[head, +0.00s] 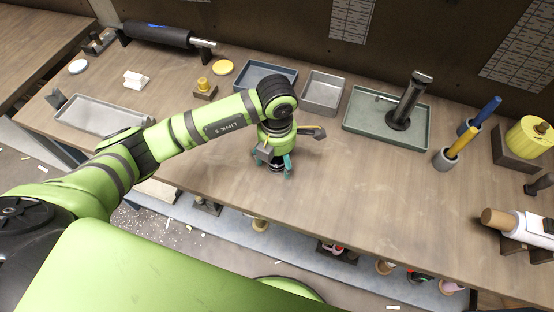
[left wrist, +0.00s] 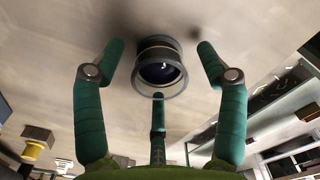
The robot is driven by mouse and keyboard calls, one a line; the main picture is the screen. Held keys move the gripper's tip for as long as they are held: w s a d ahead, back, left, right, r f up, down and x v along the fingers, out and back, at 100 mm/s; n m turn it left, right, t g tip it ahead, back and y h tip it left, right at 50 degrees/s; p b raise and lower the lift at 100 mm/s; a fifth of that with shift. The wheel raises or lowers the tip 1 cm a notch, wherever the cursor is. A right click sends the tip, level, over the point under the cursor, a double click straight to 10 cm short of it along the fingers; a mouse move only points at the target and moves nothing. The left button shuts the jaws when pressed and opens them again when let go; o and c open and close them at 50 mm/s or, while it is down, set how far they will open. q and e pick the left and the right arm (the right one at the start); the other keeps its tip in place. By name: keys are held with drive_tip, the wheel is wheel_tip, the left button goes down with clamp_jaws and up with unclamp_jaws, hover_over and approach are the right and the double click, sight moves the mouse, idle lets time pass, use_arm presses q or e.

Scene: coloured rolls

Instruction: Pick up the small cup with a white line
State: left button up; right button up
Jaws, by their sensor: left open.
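A small dark cup (left wrist: 158,50) with a pale line around it stands on the wooden table (head: 385,200). In the left wrist view I look at its round mouth, which is dark inside. In the head view my left gripper (head: 272,170) is over the cup and mostly hides it; a dark part (head: 276,166) shows between the teal fingers. In the left wrist view the gripper (left wrist: 160,46) is open, with a finger on each side of the cup and visible gaps. A third finger is at the near side. My right gripper is not in view.
A grey-blue tray (head: 250,84), a grey metal bin (head: 338,94) and a green tray (head: 354,120) with a dark stand (head: 405,105) are behind the gripper. Grey cups (head: 443,160) hold blue and yellow handles at the right. The table around the gripper's right is clear.

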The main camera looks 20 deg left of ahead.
use_arm(q)
drive_tip(key=c, duration=1.3)
drive_tip(key=shift+o, duration=0.2)
drive_tip(key=shift+r, duration=0.15)
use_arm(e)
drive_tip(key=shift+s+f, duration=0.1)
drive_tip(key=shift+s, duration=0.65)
